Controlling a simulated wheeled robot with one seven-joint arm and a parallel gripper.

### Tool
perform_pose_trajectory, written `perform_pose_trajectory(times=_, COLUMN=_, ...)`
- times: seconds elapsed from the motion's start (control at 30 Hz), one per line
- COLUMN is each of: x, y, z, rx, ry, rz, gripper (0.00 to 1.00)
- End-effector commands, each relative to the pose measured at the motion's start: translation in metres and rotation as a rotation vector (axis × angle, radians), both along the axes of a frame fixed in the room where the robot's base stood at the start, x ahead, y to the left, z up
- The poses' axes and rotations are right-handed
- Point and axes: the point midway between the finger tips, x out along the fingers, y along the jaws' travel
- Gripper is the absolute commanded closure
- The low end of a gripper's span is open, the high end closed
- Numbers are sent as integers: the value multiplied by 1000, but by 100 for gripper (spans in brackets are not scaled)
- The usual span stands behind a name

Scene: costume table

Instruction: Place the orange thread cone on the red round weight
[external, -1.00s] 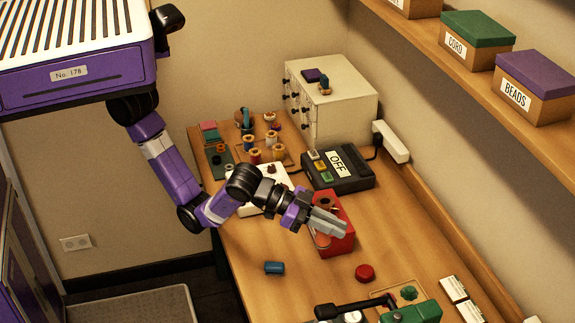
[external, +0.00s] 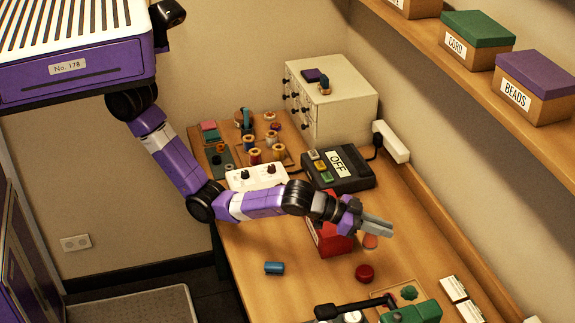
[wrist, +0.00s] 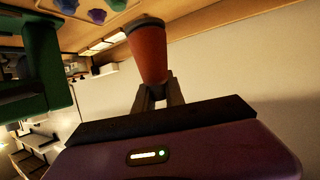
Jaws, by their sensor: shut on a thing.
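The orange thread cone (wrist: 149,52) is between my gripper's fingertips (wrist: 157,88) in the wrist view, its wide dark end away from the palm. In the external view the cone (external: 370,241) shows just below my gripper (external: 377,226), which is shut on it beside the red box. The red round weight (external: 365,273) lies on the table, below and slightly left of the held cone in the picture. The cone is apart from the weight. My fingers hide part of the cone in the external view.
A red box (external: 330,243) stands beneath my wrist. A blue cylinder (external: 274,268) lies to the left. A green machine (external: 412,312) with a black arm is at the front. A black OFF box (external: 340,171) stands behind. Bare table lies around the weight.

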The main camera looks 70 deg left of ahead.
Motion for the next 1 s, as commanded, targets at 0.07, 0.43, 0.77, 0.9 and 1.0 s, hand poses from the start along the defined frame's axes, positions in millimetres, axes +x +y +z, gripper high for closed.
perform_pose_trajectory(times=0.07, x=-1, y=1, z=-20, rx=5, ry=3, rz=1, gripper=100)
perform_pose_trajectory(times=0.43, x=0, y=0, z=-65, rx=1, ry=2, rz=1, gripper=100)
perform_pose_trajectory(times=0.77, x=0, y=0, z=-103, rx=1, ry=0, rz=0, gripper=100)
perform_pose_trajectory(times=0.9, x=0, y=0, z=-104, rx=0, ry=-1, rz=0, gripper=100)
perform_pose_trajectory(times=1.0, x=0, y=0, z=-104, rx=1, ry=0, rz=0, gripper=100)
